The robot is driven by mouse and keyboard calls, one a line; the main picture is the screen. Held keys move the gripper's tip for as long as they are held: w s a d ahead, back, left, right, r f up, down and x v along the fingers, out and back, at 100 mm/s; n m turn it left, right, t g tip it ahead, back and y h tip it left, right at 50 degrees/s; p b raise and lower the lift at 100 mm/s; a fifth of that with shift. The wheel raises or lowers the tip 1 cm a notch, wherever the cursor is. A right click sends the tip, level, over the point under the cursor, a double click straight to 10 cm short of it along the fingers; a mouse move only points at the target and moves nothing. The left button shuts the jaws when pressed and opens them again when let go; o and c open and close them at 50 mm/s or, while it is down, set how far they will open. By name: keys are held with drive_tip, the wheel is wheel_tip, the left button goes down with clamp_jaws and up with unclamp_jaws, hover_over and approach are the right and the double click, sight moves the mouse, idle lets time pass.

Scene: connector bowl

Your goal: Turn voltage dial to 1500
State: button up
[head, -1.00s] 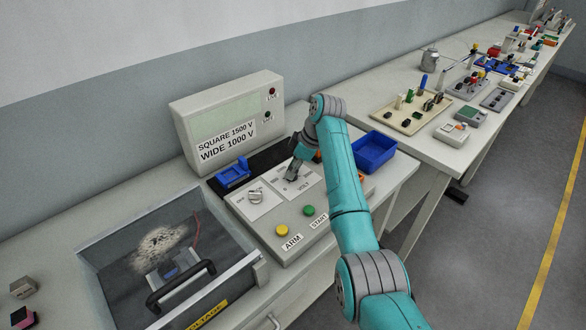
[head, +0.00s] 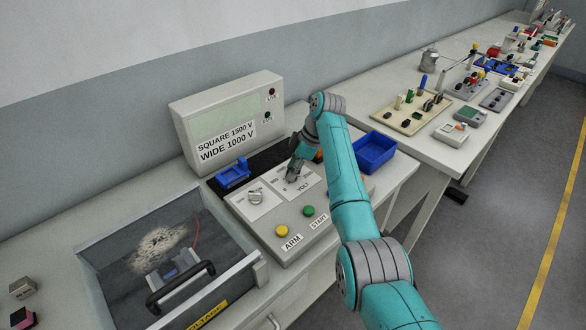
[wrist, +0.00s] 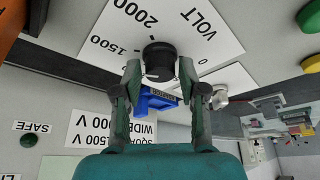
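The voltage dial is a black round knob (wrist: 160,62) on a white plate marked VOLT, seen in the wrist view. The printed 1500 (wrist: 109,44) and 2000 (wrist: 139,16) are readable there, with a 0 on the other side. My gripper (wrist: 160,70) has one finger on each side of the knob, close against it, and looks shut on it. In the head view my gripper (head: 292,176) points down onto the dial plate (head: 309,184) and hides the knob. The knob's pointer mark cannot be made out.
A second, light knob (head: 255,197) is left of the dial. A yellow ARM button (head: 282,231) and green START button (head: 308,210) are in front. The display box (head: 232,115), labelled SQUARE 1500 V and WIDE 1000 V, stands behind. A blue bin (head: 374,152) is right.

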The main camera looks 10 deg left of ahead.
drive_tip(key=shift+o, duration=0.3)
drive_tip(key=v, duration=1.2)
